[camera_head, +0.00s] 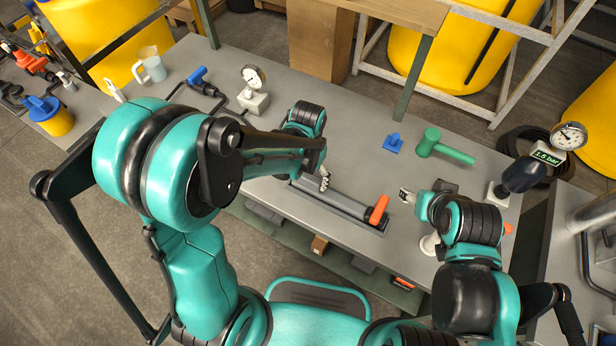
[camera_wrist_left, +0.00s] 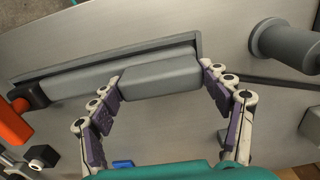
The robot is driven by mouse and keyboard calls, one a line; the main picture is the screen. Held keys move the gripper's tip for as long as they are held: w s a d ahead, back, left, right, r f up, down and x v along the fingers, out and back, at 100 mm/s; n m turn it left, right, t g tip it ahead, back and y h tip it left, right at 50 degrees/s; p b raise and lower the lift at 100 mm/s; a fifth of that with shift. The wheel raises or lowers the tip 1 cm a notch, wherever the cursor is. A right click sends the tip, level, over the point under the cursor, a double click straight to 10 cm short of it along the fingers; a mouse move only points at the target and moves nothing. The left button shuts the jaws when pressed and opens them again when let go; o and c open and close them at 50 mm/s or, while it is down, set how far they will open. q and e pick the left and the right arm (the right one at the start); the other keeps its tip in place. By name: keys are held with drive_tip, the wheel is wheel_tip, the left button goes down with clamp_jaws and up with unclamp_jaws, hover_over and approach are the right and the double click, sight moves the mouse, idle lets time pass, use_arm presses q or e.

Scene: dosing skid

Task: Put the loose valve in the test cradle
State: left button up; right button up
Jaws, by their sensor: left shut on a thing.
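My left gripper (camera_head: 325,178) is at the long grey fixture near the table's front edge. In the left wrist view its fingers (camera_wrist_left: 162,72) are shut on the ends of a grey block (camera_wrist_left: 160,76). The block lies over or against a long grey bar (camera_wrist_left: 75,82) in a shallow frame; I cannot tell if they touch. The fixture (camera_head: 335,200) has an orange handle (camera_head: 379,209) at its right end, also in the wrist view (camera_wrist_left: 14,122). A small blue piece (camera_head: 393,143) lies loose behind it. I cannot tell which part is the valve or cradle. My right gripper (camera_head: 405,195) is right of the handle.
A green mallet (camera_head: 445,148) lies at the back right. A blue-handled pipe fitting (camera_head: 198,78), a gauge on a block (camera_head: 254,95) and a mug (camera_head: 149,66) stand at the back left. A gauge with a display (camera_head: 547,155) stands at the right. Table between is mostly clear.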

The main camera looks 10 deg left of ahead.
use_arm(q)
drive_tip(key=shift+s+f, duration=0.1)
drive_tip(key=shift+f, duration=0.05)
drive_tip(key=o, duration=1.5)
drive_tip(key=shift+o, duration=0.2)
